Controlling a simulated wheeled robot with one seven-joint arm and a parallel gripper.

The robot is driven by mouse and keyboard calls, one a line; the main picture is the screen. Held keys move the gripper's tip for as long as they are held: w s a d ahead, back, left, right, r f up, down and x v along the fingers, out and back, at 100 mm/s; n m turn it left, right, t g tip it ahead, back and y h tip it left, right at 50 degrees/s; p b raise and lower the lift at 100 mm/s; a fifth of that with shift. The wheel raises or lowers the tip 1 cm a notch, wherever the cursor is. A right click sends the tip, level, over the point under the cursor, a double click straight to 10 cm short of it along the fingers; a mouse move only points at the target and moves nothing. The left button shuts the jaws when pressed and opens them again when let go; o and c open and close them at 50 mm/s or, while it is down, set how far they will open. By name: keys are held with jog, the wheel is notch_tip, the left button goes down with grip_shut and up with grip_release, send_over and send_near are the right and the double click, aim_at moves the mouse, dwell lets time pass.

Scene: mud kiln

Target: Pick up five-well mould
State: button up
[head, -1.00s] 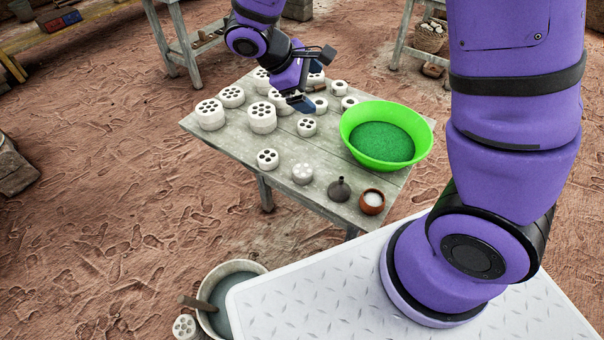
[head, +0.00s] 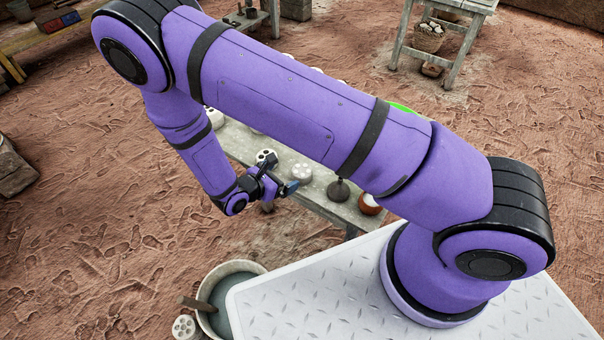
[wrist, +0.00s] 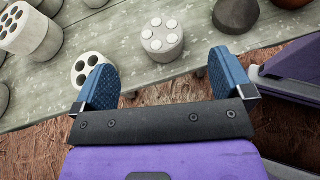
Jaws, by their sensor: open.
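A round whitish mould (head: 300,172) with pale-filled wells in its top stands near the table's front edge. It also shows in the wrist view (wrist: 160,42), ahead of and between my fingers; its wells look like five. Another white mould (head: 266,156) with dark wells stands to its left; in the wrist view it (wrist: 88,68) is partly hidden by my left finger. My gripper (head: 287,188) is open and empty at the table's front edge; its blue fingers (wrist: 163,76) are apart and touch neither mould visibly.
On the table (head: 325,205), a dark funnel-like object (head: 339,191) and a brown pot (head: 369,204) stand to the right. The green bowl (head: 402,107) and most back moulds are hidden by my arm. A bucket (head: 240,265) and a mould (head: 184,326) are on the ground.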

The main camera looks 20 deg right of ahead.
aim_at(302, 172)
jog(key=shift+n, duration=0.4)
jog(key=d+f, duration=0.1)
jog(key=w+d+f, duration=0.1)
jog(key=d, duration=0.1)
jog(key=d+f, duration=0.1)
jog(key=f, duration=0.1)
jog(key=shift+w+d, duration=0.25)
jog(key=shift+w, duration=0.15)
jog(key=shift+t, duration=0.3)
jog(key=shift+a+f+x, duration=0.1)
jog(key=shift+f+x, duration=0.05)
jog(key=shift+x, duration=0.7)
jog(key=shift+a+f+x, duration=0.1)
jog(key=shift+f+x, duration=0.05)
jog(key=shift+x, duration=0.75)
jog(key=shift+f+x, duration=0.15)
jog(key=shift+x, duration=0.7)
jog(key=shift+c, duration=0.5)
jog(key=c, duration=0.9)
